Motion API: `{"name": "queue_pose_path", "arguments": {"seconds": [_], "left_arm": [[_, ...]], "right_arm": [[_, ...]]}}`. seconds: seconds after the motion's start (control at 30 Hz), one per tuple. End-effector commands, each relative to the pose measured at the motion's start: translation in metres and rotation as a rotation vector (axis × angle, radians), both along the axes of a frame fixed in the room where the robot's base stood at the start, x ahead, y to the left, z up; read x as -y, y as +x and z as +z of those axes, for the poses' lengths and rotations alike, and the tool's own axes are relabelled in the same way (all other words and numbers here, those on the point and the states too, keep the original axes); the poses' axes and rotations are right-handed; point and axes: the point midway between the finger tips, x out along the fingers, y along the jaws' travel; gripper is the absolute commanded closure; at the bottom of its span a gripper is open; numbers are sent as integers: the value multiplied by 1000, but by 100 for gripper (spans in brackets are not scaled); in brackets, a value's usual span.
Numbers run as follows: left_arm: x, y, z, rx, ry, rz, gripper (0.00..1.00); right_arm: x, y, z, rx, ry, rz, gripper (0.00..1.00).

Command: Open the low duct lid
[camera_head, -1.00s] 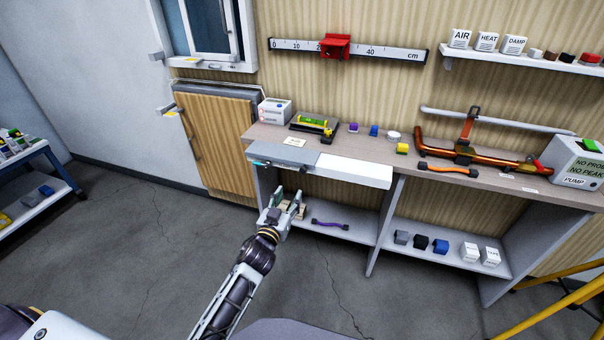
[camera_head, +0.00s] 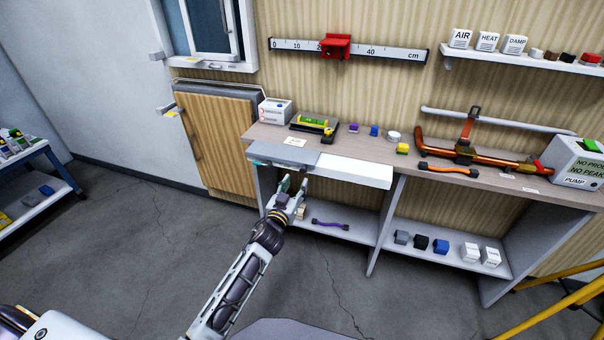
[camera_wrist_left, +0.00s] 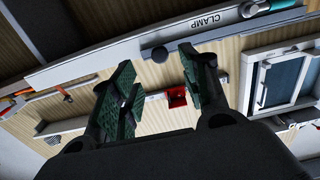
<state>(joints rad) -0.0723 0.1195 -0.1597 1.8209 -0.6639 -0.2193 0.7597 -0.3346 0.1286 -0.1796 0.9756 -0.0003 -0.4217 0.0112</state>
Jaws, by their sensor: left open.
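No part is plainly marked as the low duct lid. A long white box-like front (camera_head: 340,170) runs along the bench's front edge, with a grey plate (camera_head: 283,153) at its left end; I cannot tell whether either is the lid. My left gripper (camera_head: 292,183) is open and empty, just below the left part of that front. My right gripper is out of view.
The lower shelf (camera_head: 345,232) holds a purple-ended handle (camera_head: 330,224) right of my gripper. A wooden cabinet door (camera_head: 215,145) stands left. The floor in front is clear.

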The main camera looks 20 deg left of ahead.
Motion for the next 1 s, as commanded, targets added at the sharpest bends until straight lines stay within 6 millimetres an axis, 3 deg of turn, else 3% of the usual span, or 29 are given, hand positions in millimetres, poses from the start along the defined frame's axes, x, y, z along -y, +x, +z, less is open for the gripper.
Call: {"name": "queue_pose_path", "arguments": {"seconds": [1.0], "left_arm": [[3,74,0,1,1,-1,54]], "right_arm": [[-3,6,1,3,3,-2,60]]}}
